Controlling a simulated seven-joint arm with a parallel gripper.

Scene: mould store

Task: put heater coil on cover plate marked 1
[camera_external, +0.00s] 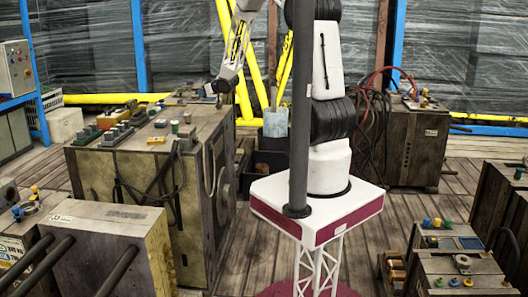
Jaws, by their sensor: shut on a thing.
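My gripper (220,91) is at the end of my arm, left of centre, above the right back part of the top of a large worn mould block (110,172). It is shut on a small dark thing, too small in this view to tell whether it is the heater coil. I cannot make out a cover plate marked 1; no mark 1 is readable on the parts here. Small parts lie on the block's top, among them a green piece (117,134) and a green knob (174,127).
A lower mould block (95,228) with protruding rods stands at front left. More blocks stand at right, one with a blue panel (455,243) on top. A dark pole (300,100) stands before my arm.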

